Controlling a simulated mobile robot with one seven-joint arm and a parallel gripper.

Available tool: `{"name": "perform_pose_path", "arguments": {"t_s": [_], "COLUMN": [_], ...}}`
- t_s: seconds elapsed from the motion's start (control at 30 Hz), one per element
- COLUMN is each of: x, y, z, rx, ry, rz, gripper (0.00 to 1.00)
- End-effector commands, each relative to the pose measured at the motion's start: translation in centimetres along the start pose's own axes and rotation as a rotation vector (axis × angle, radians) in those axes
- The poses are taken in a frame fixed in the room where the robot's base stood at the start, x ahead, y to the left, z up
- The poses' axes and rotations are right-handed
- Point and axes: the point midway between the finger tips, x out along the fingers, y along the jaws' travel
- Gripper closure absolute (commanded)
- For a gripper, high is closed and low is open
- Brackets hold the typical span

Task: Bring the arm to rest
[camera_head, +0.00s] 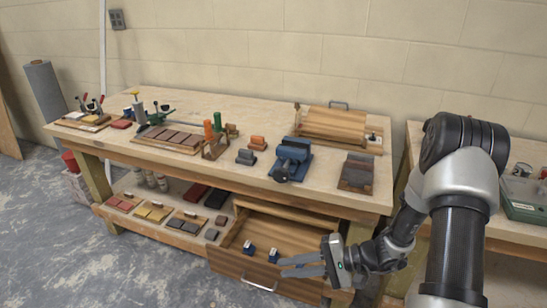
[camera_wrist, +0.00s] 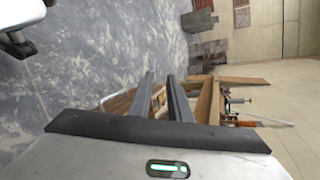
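My gripper (camera_head: 282,267) is at the lower right of the head view, in front of the workbench, over the right part of the pulled-out drawer (camera_head: 243,266). Its fingers point left. In the wrist view my gripper (camera_wrist: 160,76) shows its two dark fingers apart, with a narrow gap and nothing seen held between them. Two small blue-and-white objects, one at the left (camera_head: 249,247) and one at the right (camera_head: 273,255), are in the drawer, left of the fingertips. My arm reaches down from the right, bent at the elbow.
The workbench top (camera_head: 330,187) carries a blue vise (camera_head: 290,158), a wooden box (camera_head: 334,125), clamps and several coloured blocks. A lower shelf (camera_head: 150,230) holds trays of blocks. A second bench (camera_head: 520,240) stands at the right behind my arm. Open floor (camera_head: 60,240) lies front left.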

Motion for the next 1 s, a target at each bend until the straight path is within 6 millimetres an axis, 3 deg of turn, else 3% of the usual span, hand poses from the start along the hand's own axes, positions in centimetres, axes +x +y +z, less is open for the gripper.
{"name": "perform_pose_path", "arguments": {"t_s": [0.03, 0.1, 0.3, 0.7, 1.0], "x": [-0.8, -1.9, -5.3, -14.0, -18.8], "y": [-2.0, -3.9, -8.0, -12.6, -14.4], "z": [1.4, 3.4, 9.1, 18.2, 21.4], "rx": [-0.049, -0.100, -0.246, -0.546, -0.694], "ry": [-0.021, -0.049, -0.061, 0.196, 0.441], "rz": [0.063, 0.155, 0.424, 0.884, 1.020], "gripper": [0.83, 0.83, 0.83, 0.83, 0.83]}}
